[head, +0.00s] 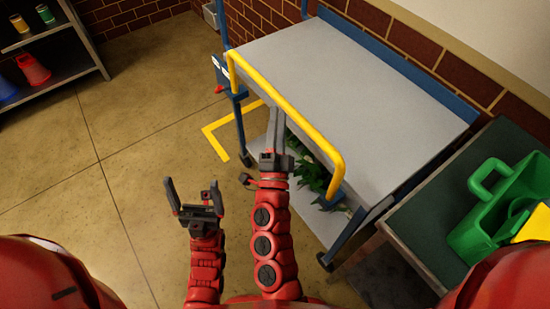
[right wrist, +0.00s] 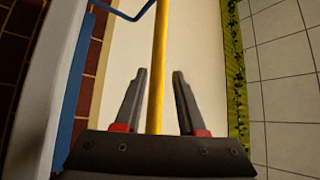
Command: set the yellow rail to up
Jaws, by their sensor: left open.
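The yellow rail (head: 290,108) runs along the near long side of the grey-topped cart (head: 350,85). In the head view its long bar overlaps the cart top's near edge, and both ends bend down toward the blue frame. My right gripper (head: 277,125) is at the middle of the bar. In the right wrist view the rail (right wrist: 160,60) passes between the two fingers of my right gripper (right wrist: 159,75), with a gap on each side. My left gripper (head: 192,187) is open and empty over the floor, left of the cart.
Green leaves (head: 305,170) lie on the cart's lower shelf beneath the rail. A dark green table (head: 420,225) with a green container (head: 500,205) stands at the right. A dark shelf (head: 60,70) is at the far left. The floor (head: 130,140) left of the cart is clear.

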